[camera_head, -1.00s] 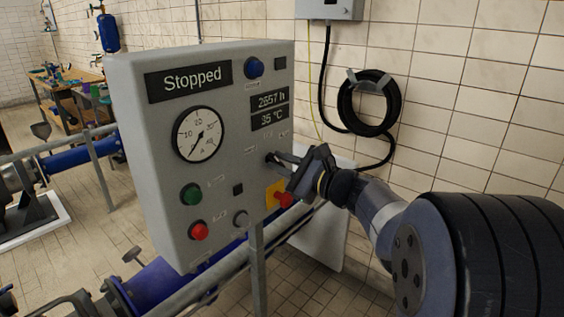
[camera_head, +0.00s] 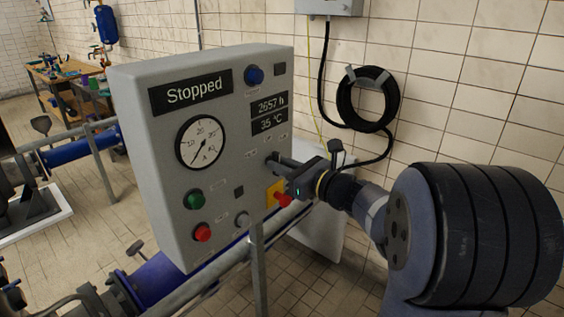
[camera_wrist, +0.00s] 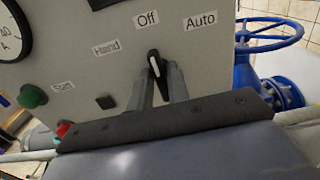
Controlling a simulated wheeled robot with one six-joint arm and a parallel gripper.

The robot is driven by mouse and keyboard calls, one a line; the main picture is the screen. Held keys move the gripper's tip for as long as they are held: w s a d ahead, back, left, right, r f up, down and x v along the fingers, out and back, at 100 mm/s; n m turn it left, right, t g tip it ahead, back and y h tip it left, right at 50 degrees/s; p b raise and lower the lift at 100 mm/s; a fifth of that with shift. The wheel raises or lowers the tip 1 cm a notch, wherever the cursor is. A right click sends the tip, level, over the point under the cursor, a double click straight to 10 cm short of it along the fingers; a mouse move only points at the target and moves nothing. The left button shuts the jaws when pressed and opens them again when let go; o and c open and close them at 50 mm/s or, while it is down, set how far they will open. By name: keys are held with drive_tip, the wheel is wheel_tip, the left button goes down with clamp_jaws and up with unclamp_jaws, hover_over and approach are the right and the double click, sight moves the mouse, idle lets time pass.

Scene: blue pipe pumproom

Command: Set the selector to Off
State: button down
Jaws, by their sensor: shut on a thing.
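The selector (camera_wrist: 154,62) is a small black knob with a white pointer line on the grey panel (camera_wrist: 70,60). Its labels read Hand (camera_wrist: 105,47), Off (camera_wrist: 147,18) and Auto (camera_wrist: 200,21). The white line points up and slightly left, toward Off. My gripper (camera_wrist: 158,75) is shut on the knob, with one finger on each side of it. In the head view my gripper (camera_head: 271,162) reaches the panel from the right and its fingertips largely hide the knob. The panel display (camera_head: 193,91) reads Stopped.
A red emergency button (camera_head: 284,200) on a yellow plate sits just below my gripper. Green (camera_head: 195,199) and red (camera_head: 202,232) buttons are at lower left. A blue handwheel valve (camera_wrist: 270,45) stands at right in the wrist view. A coiled black hose (camera_head: 368,98) hangs on the wall.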

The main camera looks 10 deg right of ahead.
idle(0.5)
drive_tip(key=c, duration=1.5)
unclamp_jaws()
drive_tip(key=b+v, duration=0.2)
drive_tip(key=v, duration=0.9)
drive_tip(key=shift+w, duration=0.1)
drive_tip(key=p+x, duration=0.2)
drive_tip(key=x, duration=0.8)
drive_tip(key=shift+w+a, duration=0.3)
